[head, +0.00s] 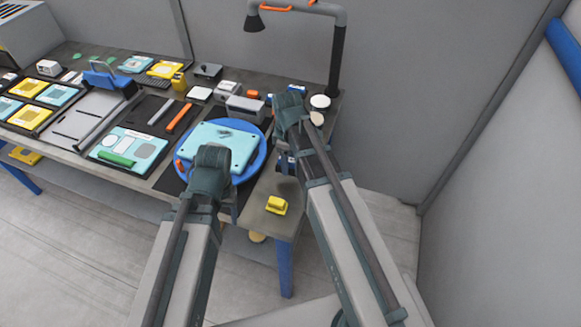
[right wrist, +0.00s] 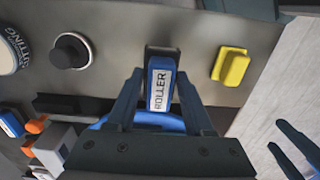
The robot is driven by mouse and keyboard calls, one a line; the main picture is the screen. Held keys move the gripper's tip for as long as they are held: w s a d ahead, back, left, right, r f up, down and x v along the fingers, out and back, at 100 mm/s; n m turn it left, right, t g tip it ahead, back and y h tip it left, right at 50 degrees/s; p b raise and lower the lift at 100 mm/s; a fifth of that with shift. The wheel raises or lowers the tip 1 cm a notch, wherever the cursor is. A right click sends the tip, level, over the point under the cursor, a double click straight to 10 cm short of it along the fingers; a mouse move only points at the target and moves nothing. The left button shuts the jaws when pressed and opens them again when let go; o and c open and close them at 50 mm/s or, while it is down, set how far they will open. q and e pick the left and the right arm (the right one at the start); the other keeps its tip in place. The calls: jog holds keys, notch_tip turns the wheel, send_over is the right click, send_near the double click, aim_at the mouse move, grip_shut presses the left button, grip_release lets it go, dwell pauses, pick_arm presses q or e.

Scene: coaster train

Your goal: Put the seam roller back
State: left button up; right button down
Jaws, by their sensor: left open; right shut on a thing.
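The seam roller (right wrist: 160,92) shows in the right wrist view as a blue body with a white label reading "ROLLER". It is between the two fingers of my right gripper (right wrist: 160,76), which is shut on it. Its far end meets a dark piece on the grey bench top; I cannot tell whether it rests in it. In the head view my right gripper (head: 290,150) is over the bench's right part and its wrist hides most of the roller. My left gripper (head: 228,206) is open, low beside the bench's front edge; its fingers also show in the right wrist view (right wrist: 284,140).
A blue round turntable (head: 263,163) carries a teal panel (head: 215,140). A black knob (right wrist: 72,51) and a white disc (head: 320,101) stand behind. A lamp post (head: 336,60) rises at the back.

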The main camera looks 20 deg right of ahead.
aim_at(290, 167)
jog(key=shift+w+d, duration=0.25)
jog(key=shift+d, duration=0.15)
notch_tip(290, 167, down, 4)
jog(key=b, duration=0.3)
jog(key=shift+b, duration=0.4)
jog(key=shift+r, duration=0.15)
